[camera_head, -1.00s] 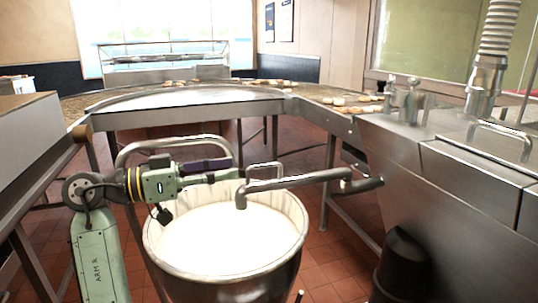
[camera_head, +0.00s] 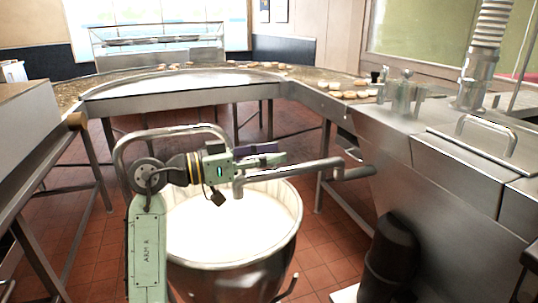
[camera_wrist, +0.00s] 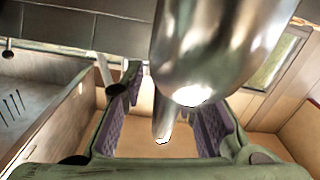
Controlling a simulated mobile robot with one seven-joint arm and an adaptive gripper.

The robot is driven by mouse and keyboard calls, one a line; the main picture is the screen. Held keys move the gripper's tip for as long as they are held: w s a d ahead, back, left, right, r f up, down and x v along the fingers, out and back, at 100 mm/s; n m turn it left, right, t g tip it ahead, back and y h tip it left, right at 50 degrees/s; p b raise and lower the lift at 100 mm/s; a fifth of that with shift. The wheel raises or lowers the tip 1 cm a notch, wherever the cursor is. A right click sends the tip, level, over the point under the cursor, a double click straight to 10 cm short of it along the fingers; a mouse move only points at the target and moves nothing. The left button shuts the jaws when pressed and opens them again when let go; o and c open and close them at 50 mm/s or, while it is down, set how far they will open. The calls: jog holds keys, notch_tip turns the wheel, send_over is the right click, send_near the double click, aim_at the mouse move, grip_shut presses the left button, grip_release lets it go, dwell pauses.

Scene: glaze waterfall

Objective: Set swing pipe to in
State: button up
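The swing pipe (camera_head: 300,171) is a grey metal tube that runs left from the machine on the right, with its down-turned spout (camera_head: 238,188) over the big mixing bowl (camera_head: 285,248) of white glaze. My gripper (camera_head: 278,156) is at the pipe's outer part, just above and behind it in the head view. In the wrist view its two purple-padded fingers (camera_wrist: 166,118) stand apart. A shiny metal tube (camera_wrist: 205,50) fills the upper middle there, and a thinner rod (camera_wrist: 163,122) shows between the pads. I cannot tell whether either finger touches the pipe.
The steel glaze machine (camera_head: 450,180) with a lid handle (camera_head: 487,135) stands at the right. A curved conveyor (camera_head: 180,85) with several pastries runs behind. A dark bin-like object (camera_head: 390,255) stands on the floor, right of the bowl. A steel counter edge is at the left.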

jog(key=shift+c, duration=0.2)
grip_shut()
dwell(0.5)
